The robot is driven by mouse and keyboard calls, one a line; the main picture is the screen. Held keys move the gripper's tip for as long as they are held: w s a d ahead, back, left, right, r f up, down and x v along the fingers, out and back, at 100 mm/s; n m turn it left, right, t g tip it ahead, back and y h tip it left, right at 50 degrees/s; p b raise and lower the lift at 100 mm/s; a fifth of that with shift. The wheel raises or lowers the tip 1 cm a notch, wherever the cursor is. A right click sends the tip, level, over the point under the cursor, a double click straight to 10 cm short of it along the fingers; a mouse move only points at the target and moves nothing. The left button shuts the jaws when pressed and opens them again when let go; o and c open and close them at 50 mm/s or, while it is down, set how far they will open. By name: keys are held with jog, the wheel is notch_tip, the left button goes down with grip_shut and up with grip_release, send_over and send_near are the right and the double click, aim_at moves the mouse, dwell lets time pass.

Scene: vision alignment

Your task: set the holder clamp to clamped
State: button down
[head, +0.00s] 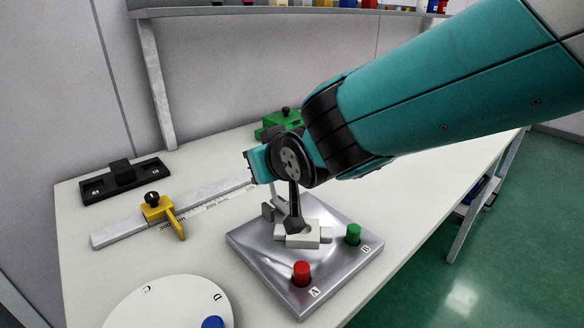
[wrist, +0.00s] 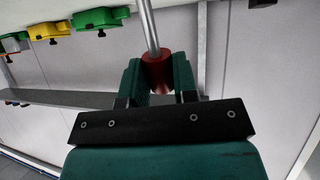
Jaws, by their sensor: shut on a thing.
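The holder clamp's metal rod (wrist: 149,25) carries a red grip (wrist: 158,68), seen in the wrist view. My gripper (wrist: 158,78) is shut on this red grip, with one finger on each side. In the head view my gripper (head: 258,165) is above the back of a shiny metal base plate (head: 262,252). Light blocks (head: 300,237) and a grey bracket (head: 268,211) sit on the plate below my wrist. My arm hides the red grip and much of the lever there, so I cannot tell the clamp's setting.
A red peg (head: 301,272) by A and a green peg (head: 353,233) by B stand on the plate. A ruler (head: 112,234) with a yellow slider (head: 158,208), a black fixture (head: 124,179), a green block (head: 280,119) and a white dial (head: 160,305) lie around it.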

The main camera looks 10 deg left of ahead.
dwell(0.4)
jog(key=c, duration=0.9)
grip_release()
jog(key=shift+d, duration=0.1)
jog(key=b+v, duration=0.1)
jog(key=v, duration=1.6)
jog(key=shift+s+d+f, duration=0.1)
jog(key=shift+s+d, duration=0.05)
jog(key=shift+d, duration=0.05)
jog(key=d+m+g+h+p, duration=0.25)
jog(key=d+p, duration=0.25)
jog(key=d, duration=0.5)
jog(key=s+d+g+p, duration=0.2)
jog(key=s+d+g, duration=0.1)
jog(key=s+d, duration=0.2)
jog(key=s+d+g+h+p, duration=0.1)
jog(key=s+d+g+p, duration=0.1)
jog(key=s+d, duration=0.3)
jog(key=shift+s+d+g+p, duration=0.3)
jog(key=shift+s+g+p, duration=0.05)
jog(key=shift+g, duration=0.4)
